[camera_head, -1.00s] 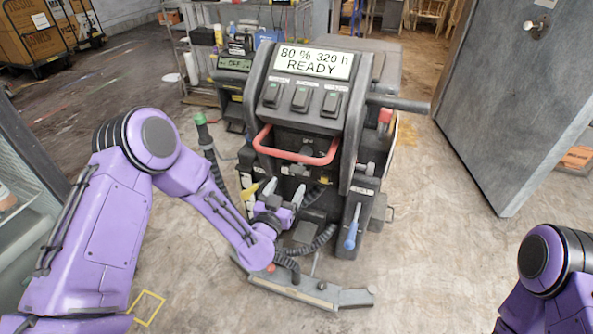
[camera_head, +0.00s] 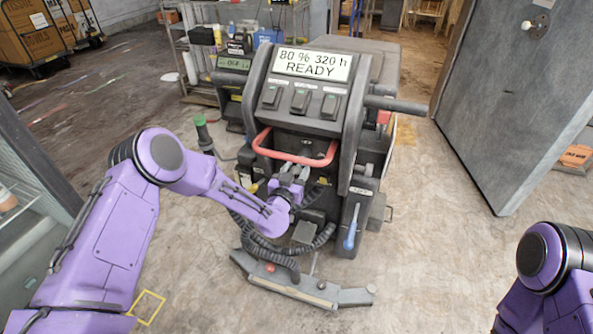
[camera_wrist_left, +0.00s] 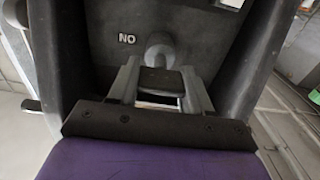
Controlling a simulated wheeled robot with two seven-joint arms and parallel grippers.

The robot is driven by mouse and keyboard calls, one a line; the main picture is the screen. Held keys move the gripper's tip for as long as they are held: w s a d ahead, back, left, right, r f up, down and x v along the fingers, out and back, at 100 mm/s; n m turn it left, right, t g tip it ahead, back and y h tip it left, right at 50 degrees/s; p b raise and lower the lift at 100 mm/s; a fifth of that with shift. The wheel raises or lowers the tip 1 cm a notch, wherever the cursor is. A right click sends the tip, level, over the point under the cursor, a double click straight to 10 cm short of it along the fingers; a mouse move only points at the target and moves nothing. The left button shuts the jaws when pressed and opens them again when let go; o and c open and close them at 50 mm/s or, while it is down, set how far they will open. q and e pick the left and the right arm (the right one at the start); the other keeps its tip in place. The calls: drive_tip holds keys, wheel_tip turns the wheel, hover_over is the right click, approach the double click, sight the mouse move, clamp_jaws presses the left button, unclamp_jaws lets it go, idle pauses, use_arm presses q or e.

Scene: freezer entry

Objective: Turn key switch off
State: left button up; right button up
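The scrubber-like machine (camera_head: 298,150) stands in the middle of the head view, its screen (camera_head: 312,64) reading "80 % 320 h READY". My left gripper (camera_head: 293,172) is at its front, just below the red loop handle (camera_head: 262,140). In the left wrist view, a grey rounded knob (camera_wrist_left: 160,48), apparently the key switch, sits on the dark panel beside an upside-down "ON" label (camera_wrist_left: 127,39). The fingers (camera_wrist_left: 160,70) are apart, one on each side of the knob's near end. A dark block shows between them; contact is unclear. My right gripper is out of view.
A blue-gripped lever (camera_head: 351,235) is on the machine's right side. Black hoses (camera_head: 262,240) hang below my left gripper, above the grey floor squeegee (camera_head: 305,287). A grey door (camera_head: 515,110) stands at right.

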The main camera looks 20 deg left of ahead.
use_arm(q)
drive_tip(key=shift+n, duration=0.3)
drive_tip(key=n+b, duration=0.2)
drive_tip(key=n, duration=0.1)
drive_tip(key=shift+a+f, duration=0.1)
drive_tip(key=n+b, duration=0.2)
drive_tip(key=n, duration=0.3)
drive_tip(key=shift+b, duration=0.4)
drive_tip(key=n+b, duration=0.3)
drive_tip(key=n, duration=0.2)
drive_tip(key=shift+a+f, duration=0.1)
drive_tip(key=shift+a, duration=0.05)
drive_tip(key=shift+n+b, duration=1)
drive_tip(key=shift+n, duration=1.1)
drive_tip(key=o, duration=1.1)
drive_tip(key=shift+c, duration=0.2)
